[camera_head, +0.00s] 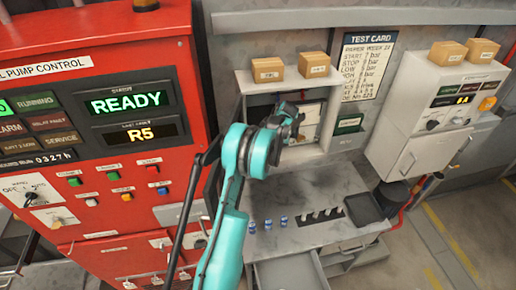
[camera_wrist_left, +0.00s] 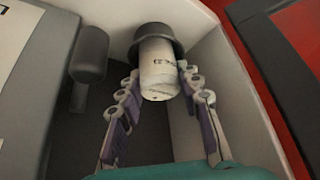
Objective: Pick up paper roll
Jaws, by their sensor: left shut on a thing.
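The paper roll (camera_wrist_left: 158,72) is a small white cylinder with faint dark print in the left wrist view. Its far end meets a dark round cap or holder (camera_wrist_left: 152,38); I cannot tell whether it is still seated there. My left gripper (camera_wrist_left: 159,84) is shut on the roll, with a finger on each side. In the head view this gripper (camera_head: 286,121) reaches into the open grey wall box (camera_head: 258,101), and the arm hides much of the inside. The roll cannot be made out there. My right gripper is not in view.
The red pump control panel (camera_head: 120,120) stands close on the left. Below the box is a grey bench (camera_head: 300,236) with several small blue-and-white items and a dark tray (camera_head: 363,209). An open drawer (camera_head: 290,274) juts out in front. Small cardboard boxes (camera_head: 267,69) sit above.

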